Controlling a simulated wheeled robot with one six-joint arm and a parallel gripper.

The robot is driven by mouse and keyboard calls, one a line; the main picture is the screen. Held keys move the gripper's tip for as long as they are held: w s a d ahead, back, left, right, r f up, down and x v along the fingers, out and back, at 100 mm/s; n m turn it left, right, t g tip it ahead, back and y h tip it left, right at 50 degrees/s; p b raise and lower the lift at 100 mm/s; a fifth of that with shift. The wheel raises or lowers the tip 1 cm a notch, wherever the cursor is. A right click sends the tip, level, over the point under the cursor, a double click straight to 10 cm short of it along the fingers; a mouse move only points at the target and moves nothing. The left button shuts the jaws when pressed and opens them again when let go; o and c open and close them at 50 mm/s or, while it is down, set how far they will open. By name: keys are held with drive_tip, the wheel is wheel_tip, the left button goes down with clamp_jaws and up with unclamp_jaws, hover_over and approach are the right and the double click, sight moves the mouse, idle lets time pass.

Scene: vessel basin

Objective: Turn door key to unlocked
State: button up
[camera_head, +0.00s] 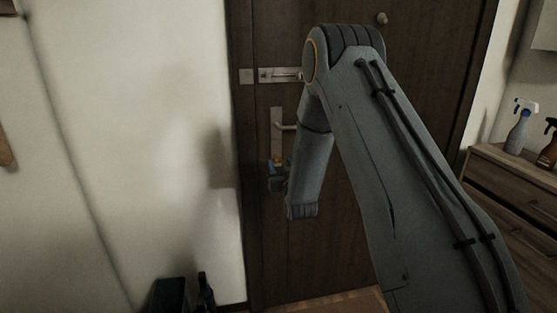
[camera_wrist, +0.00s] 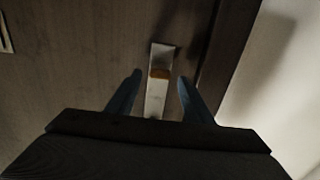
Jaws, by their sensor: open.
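The dark brown door (camera_head: 345,215) fills the middle of the head view and appears shut. Its pale lock plate (camera_head: 276,120) carries a lever handle (camera_head: 288,127). A small yellow-orange piece, likely the door key (camera_head: 277,161), shows at the plate's lower end. My gripper (camera_wrist: 160,75) is open, with a finger on each side of the key and visible gaps. In the head view, my gripper (camera_head: 276,178) is small and dark at the plate's lower end. Contact and exact key angle cannot be told.
A metal sliding bolt (camera_head: 281,75) is above the handle. A white wall (camera_head: 150,130) lies left of the door. A wooden dresser (camera_head: 515,185) with spray bottles (camera_head: 519,128) stands right. A dark bottle (camera_head: 205,290) and box (camera_head: 170,294) are low left.

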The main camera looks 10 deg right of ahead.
sight(279, 161)
drive_tip(key=shift+w+p, duration=0.35)
drive_tip(key=shift+w, duration=1.75)
drive_tip(key=shift+c, duration=0.4)
drive_tip(key=c, duration=1)
drive_tip(key=shift+o, duration=0.2)
